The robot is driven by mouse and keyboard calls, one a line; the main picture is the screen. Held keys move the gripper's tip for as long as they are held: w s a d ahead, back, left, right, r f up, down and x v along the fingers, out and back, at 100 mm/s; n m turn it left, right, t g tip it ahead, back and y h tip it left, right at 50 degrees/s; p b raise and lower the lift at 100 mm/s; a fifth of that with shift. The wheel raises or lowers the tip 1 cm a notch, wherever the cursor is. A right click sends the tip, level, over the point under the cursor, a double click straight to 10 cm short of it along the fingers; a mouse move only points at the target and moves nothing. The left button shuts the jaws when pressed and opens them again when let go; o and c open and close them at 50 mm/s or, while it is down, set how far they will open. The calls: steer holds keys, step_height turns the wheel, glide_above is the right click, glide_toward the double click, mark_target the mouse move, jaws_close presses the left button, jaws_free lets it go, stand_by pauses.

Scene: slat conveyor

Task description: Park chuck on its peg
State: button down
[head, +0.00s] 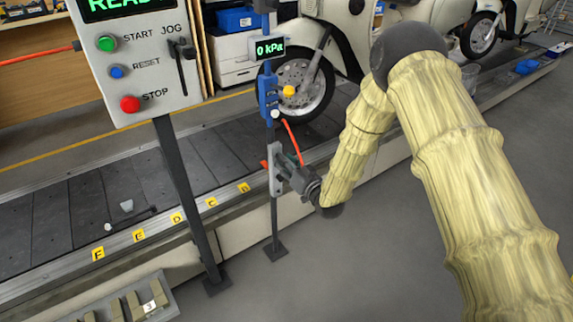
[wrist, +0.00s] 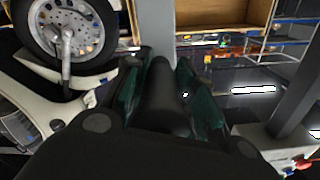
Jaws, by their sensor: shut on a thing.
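My gripper (head: 284,168) is at the post of the air stand, close beside a light grey upright plate (head: 275,180). In the wrist view, its dark green-tinted fingers (wrist: 160,72) are closed around a dark rounded thing (wrist: 158,92), which I take to be the chuck. A red hose (head: 292,141) runs from the blue valve unit (head: 268,98) down to the gripper. A small orange-red bit shows left of the plate. The chuck is mostly hidden in the head view. I cannot make out the peg, nor whether the chuck touches it.
The stand carries a 0 kPa display (head: 270,48). The slat conveyor (head: 60,222) runs behind, with a scooter wheel (head: 296,88) near the stand. A control panel (head: 135,60) on a dark post stands to the left. A parts tray (head: 152,290) is at the lower left.

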steer(key=shift+w+a, duration=0.2)
steer(key=shift+w, duration=0.05)
steer(key=c, duration=1.1)
jaws_free()
steer(key=shift+s, duration=0.1)
